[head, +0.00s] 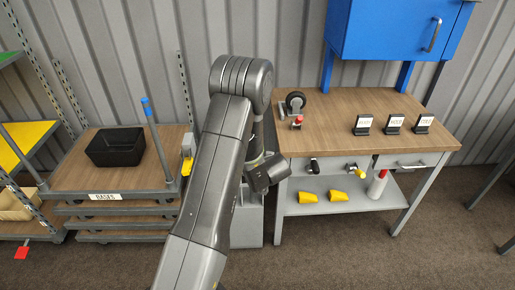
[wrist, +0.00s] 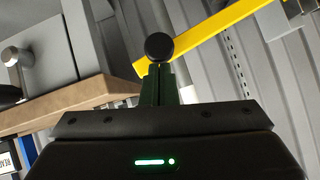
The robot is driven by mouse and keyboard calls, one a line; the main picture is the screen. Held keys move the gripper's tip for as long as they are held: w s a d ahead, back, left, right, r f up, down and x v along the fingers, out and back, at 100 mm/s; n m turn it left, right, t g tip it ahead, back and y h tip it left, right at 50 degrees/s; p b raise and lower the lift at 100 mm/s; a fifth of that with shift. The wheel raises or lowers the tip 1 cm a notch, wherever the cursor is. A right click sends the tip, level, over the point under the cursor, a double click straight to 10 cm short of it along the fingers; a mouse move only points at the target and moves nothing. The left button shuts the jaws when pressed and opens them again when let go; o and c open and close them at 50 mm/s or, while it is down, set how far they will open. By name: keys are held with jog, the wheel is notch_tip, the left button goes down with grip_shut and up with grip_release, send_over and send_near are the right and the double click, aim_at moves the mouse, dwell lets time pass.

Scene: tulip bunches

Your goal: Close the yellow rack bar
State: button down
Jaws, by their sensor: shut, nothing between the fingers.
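The yellow rack bar (wrist: 222,28) runs slanting across the top of the wrist view, from upper right down to an end left of centre. A round black knob (wrist: 159,46) shows in front of the bar, right at the tips of my gripper (wrist: 160,75). I cannot tell whether the fingers touch the knob or the bar. My gripper is shut and empty, pointing at the bar. In the head view my gripper (head: 268,173) is beside the workbench's left end, and my arm covers the area behind it. I cannot make out the bar there.
The wooden workbench (head: 350,108) stands close to the right of my gripper; its corner shows at left in the wrist view. A cart (head: 105,172) with a black bin (head: 116,146) stands at left. A blue cabinet (head: 392,28) hangs above the bench. The floor in front is clear.

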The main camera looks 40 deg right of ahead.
notch_tip(320, 180, down, 8)
jog(key=s+d+b, duration=0.1)
jog(key=b, duration=0.2)
jog(key=shift+s+f+m+t+y, duration=0.15)
jog(key=shift+f+m+t+y, duration=0.05)
jog(key=shift+m+t+y, duration=0.1)
